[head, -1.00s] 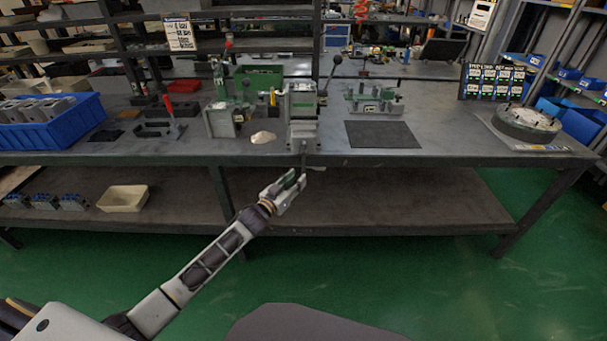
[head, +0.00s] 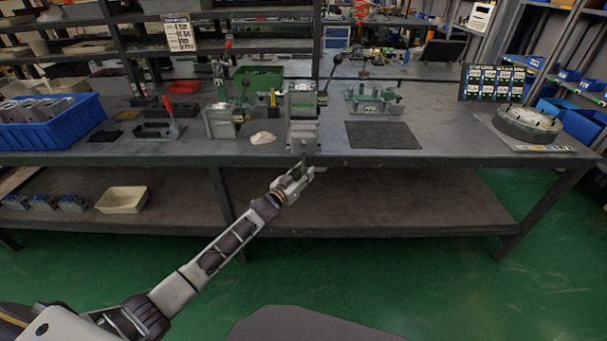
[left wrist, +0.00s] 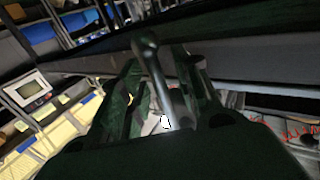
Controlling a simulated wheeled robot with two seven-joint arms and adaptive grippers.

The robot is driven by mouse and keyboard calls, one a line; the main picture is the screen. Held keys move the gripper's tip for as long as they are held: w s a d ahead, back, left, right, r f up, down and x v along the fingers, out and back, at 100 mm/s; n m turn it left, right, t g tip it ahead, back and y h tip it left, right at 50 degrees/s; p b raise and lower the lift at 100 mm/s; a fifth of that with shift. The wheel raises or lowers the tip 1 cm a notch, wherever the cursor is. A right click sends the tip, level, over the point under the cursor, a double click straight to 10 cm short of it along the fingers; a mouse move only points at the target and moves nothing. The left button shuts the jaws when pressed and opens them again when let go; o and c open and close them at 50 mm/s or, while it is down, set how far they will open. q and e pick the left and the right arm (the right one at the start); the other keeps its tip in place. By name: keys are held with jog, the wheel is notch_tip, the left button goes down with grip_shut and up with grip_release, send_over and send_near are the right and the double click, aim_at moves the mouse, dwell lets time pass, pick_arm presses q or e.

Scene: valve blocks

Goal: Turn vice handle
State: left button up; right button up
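The grey vice (head: 303,118) stands at the front edge of the workbench. Its handle (head: 303,151) is a thin bar hanging at the bench edge, below the vice body. My left gripper (head: 306,172) is at the lower part of the handle, just in front of the bench edge. In the left wrist view, the ball-ended handle bar (left wrist: 158,72) lies between the two fingers of the left gripper (left wrist: 166,85). Gaps show on both sides of the bar, so the fingers look open around it. My right gripper is out of view.
The workbench (head: 455,140) has a dark mat (head: 382,135) right of the vice and a pale cloth-like lump (head: 263,138) to its left. A lower shelf (head: 400,205) runs under the bench, behind my gripper. A blue crate (head: 60,130) stands far left.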

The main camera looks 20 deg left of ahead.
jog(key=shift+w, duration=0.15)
pick_arm(q)
jog(key=shift+c, duration=1.2)
grip_shut()
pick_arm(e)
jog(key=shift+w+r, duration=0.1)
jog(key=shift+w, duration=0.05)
